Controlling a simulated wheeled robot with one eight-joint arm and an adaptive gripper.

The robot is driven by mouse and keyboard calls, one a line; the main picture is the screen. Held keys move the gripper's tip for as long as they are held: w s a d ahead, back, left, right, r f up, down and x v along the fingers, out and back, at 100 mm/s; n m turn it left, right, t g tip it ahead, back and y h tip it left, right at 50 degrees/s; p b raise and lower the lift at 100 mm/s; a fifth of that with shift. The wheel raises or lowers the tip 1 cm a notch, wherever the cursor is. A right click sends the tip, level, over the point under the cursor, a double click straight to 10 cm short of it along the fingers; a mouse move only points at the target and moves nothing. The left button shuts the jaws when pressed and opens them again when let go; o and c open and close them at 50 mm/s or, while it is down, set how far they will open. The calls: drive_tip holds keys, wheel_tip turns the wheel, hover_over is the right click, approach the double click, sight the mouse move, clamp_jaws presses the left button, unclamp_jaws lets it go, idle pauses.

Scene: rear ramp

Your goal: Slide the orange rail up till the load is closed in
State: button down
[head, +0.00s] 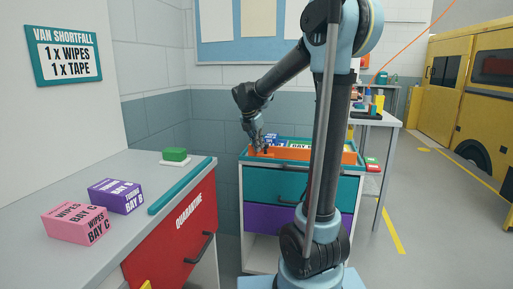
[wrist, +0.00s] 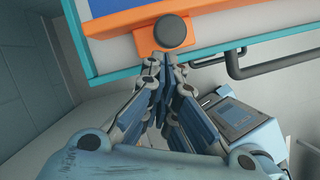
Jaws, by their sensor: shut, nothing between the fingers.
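The orange rail (head: 322,155) runs along the near edge of the teal-rimmed top of a cart. Behind it lies the load, boxes (head: 298,144) with white, blue and green faces, partly hidden by the rail and my arm. In the wrist view the orange rail (wrist: 126,20) crosses the top, and a dark round knob (wrist: 173,32) sits on its orange tab. My gripper (wrist: 163,62) is shut and empty, its fingertips just below the knob in the picture; I cannot tell whether they touch the tab. In the head view my gripper (head: 257,147) is at the rail's left end.
The cart has a teal drawer (head: 272,186) and a purple drawer (head: 265,217) with handles. At left, a grey counter (head: 140,228) carries a pink box (head: 77,223), a purple box (head: 116,196) and a green block (head: 175,155). A bench and a yellow van (head: 465,85) stand at right.

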drive_tip(key=w+d, duration=0.1)
drive_tip(key=w, duration=0.4)
drive_tip(key=w+d, duration=0.2)
drive_tip(key=w, duration=0.3)
drive_tip(key=w+d, duration=0.2)
drive_tip(key=w, duration=0.4)
drive_tip(key=shift+w+d, duration=0.1)
